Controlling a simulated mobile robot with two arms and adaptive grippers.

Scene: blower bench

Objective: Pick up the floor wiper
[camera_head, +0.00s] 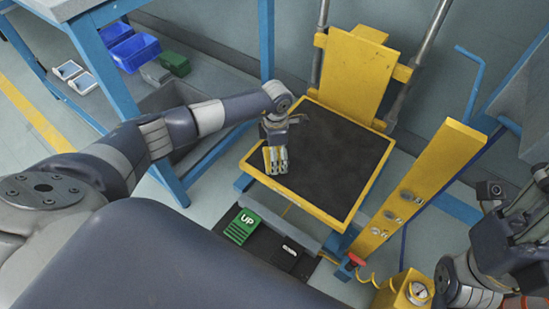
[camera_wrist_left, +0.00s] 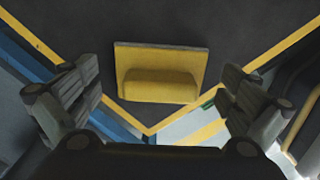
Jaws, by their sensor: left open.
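A small yellow block with a raised, rounded front part, which I take for the floor wiper (camera_wrist_left: 160,82), lies on the dark top of the yellow-edged platform (camera_head: 335,160). In the left wrist view it sits between my spread fingers, with visible gaps on both sides. My left gripper (camera_head: 275,148) is open, pointing down above the platform's left side. In the head view its fingers partly cover the yellow block. My right gripper (camera_head: 530,205) is partly in view at the right edge, away from the platform; its fingers are unclear.
A yellow post (camera_head: 425,185) with round fittings stands right of the platform, and a yellow upright plate (camera_head: 352,70) behind it. A gauge box (camera_head: 405,290) is at the front right. Blue bins (camera_head: 135,50) and a green bin (camera_head: 175,63) sit at the back left.

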